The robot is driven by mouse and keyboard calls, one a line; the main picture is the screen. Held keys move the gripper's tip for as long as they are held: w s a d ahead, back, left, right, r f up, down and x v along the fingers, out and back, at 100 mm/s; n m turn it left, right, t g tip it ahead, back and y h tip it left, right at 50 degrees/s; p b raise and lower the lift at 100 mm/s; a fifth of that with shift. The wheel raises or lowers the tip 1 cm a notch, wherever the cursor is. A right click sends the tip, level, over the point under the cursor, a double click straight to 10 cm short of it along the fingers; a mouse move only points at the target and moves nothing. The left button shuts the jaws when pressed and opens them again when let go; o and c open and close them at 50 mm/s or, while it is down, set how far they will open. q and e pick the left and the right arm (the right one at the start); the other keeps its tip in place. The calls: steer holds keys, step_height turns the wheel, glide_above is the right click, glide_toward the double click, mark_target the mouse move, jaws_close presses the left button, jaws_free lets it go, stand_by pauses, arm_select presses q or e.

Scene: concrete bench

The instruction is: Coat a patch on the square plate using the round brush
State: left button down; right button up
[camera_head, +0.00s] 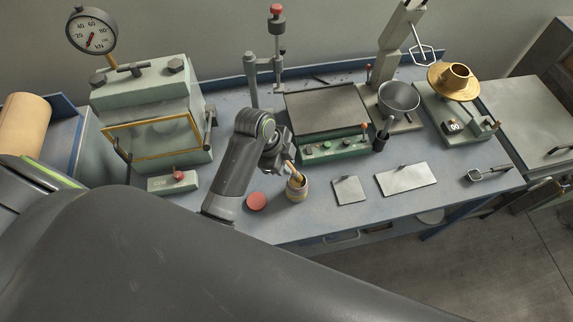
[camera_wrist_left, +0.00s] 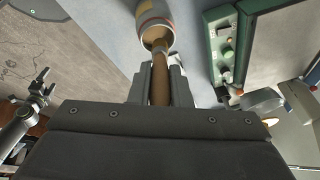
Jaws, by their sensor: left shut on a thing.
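My left gripper (camera_head: 287,163) is shut on the wooden handle of the round brush (camera_head: 292,170). In the left wrist view the brush handle (camera_wrist_left: 160,75) runs between the fingers (camera_wrist_left: 160,82) into the mouth of a small tan pot (camera_wrist_left: 155,22). The pot (camera_head: 297,190) stands upright on the bench near its front edge; the brush's bristle end is hidden inside it. To its right lie a small square plate (camera_head: 348,190) and a longer rectangular plate (camera_head: 406,179), both flat, grey and with a small knob.
A red disc (camera_head: 256,201) lies left of the pot. A green control box (camera_head: 335,147) with a dark plate stands behind it. A grey bowl (camera_head: 399,98) on a stand is at the back right. A pale-green press (camera_head: 150,115) is at the left. Bench between pot and plates is clear.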

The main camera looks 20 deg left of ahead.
arm_select(q)
steer(key=shift+r, duration=2.65)
